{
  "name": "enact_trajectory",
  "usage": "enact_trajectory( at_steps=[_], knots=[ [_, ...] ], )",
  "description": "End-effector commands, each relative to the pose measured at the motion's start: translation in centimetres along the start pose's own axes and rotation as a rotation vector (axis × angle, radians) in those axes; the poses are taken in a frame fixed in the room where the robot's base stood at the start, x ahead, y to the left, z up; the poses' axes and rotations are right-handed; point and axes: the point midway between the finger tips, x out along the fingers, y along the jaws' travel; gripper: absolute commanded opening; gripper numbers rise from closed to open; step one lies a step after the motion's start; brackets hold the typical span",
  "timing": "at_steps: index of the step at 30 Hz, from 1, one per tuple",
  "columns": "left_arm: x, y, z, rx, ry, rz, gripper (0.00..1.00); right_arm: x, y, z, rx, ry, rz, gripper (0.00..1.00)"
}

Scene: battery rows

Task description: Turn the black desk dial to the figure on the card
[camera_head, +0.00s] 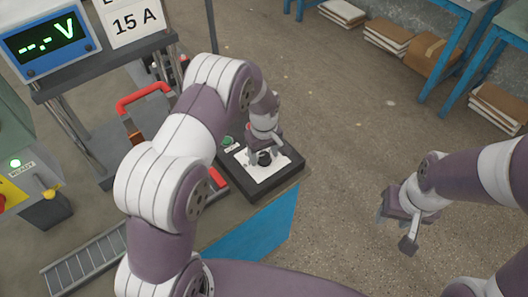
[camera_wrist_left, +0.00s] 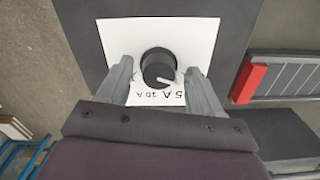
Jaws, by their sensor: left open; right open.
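The black dial (camera_wrist_left: 158,66) sits on a white plate (camera_wrist_left: 150,32) on a dark box. Its white pointer mark points toward the lower right in the left wrist view, near partly hidden figures. The dial (camera_head: 264,158) also shows in the head view, just below my left gripper. My left gripper (camera_wrist_left: 158,75) is open, its fingers on either side of the dial with a gap visible on each side. The card (camera_head: 133,22) reads "15 A" at the upper left. My right gripper (camera_head: 398,222) is open and empty over the floor at the right.
A blue meter (camera_head: 45,45) showing "--.- V" stands beside the card. A red handle (camera_head: 144,98) and a green button (camera_head: 227,141) are near the dial box. Blue benches stand at the back right.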

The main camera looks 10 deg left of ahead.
Motion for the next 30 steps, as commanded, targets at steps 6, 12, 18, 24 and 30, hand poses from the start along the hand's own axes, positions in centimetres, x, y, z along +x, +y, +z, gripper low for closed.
enact_trajectory(
  at_steps=[6, 12, 18, 24, 30],
  knots=[
    [0.11, 0.03, -0.02, 0.0, 0.001, 0.001, 0.65, 0.01, 0.0, 0.0, 0.0, 0.0, 0.0, 0.43],
    [0.08, 0.03, -0.03, 0.0, 0.001, 0.001, 0.1, 0.01, 0.0, 0.0, 0.0, 0.0, 0.0, 0.43],
    [0.06, 0.02, -0.03, 0.006, 0.001, 0.001, 0.09, -0.02, 0.0, 0.0, 0.0, 0.0, 0.0, 0.43],
    [-0.02, 0.04, -0.05, 0.06, 0.001, 0.001, 0.09, -0.19, 0.0, -0.02, 0.0, 0.0, 0.0, 0.43],
    [-0.08, 0.08, -0.07, 0.191, 0.002, 0.002, 0.09, -0.53, 0.0, -0.07, 0.0, 0.0, 0.0, 0.43]
  ],
)
